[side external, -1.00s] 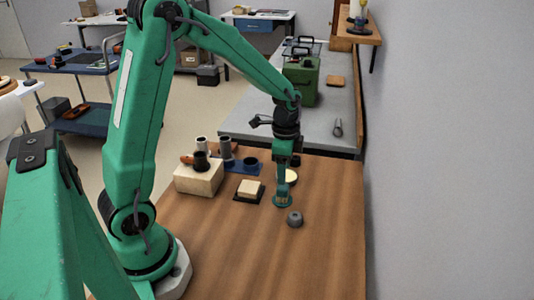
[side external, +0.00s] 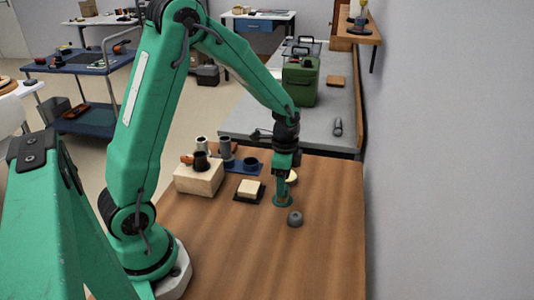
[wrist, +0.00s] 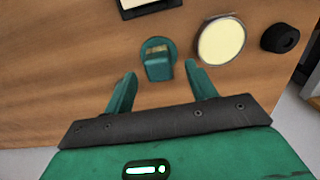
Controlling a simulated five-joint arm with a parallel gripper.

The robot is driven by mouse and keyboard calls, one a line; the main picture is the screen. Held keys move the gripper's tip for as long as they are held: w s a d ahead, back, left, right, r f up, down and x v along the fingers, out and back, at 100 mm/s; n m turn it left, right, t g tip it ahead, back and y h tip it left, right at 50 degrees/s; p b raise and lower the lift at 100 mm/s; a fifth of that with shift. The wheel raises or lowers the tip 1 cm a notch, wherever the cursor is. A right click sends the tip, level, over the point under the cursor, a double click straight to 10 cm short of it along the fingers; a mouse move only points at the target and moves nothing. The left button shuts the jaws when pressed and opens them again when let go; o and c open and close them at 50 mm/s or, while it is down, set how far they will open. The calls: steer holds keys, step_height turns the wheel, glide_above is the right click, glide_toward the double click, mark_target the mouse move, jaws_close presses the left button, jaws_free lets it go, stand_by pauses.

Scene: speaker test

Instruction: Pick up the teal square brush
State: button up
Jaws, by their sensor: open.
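The teal square brush (side external: 282,202) stands on the wooden table in the side view, with a round teal foot and a squarish upright part. In the wrist view the brush (wrist: 158,63) shows just beyond the fingertips, roughly centred between them. My gripper (side external: 284,177) points down over the brush in the side view and overlaps its top there. In the wrist view my gripper (wrist: 160,74) is open, with one teal finger toward each side of the brush. I see no contact; the exact height gap cannot be told.
A cream disc (wrist: 221,40) lies close right of the brush in the wrist view, with a black round piece (wrist: 280,38) beyond. A grey knob (side external: 295,218), a cream block (side external: 250,187) and a wooden block (side external: 199,178) with cylinders surround it. The table's front is clear.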

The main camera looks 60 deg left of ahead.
steer(key=shift+f, duration=1.95)
steer(key=c, duration=1.1)
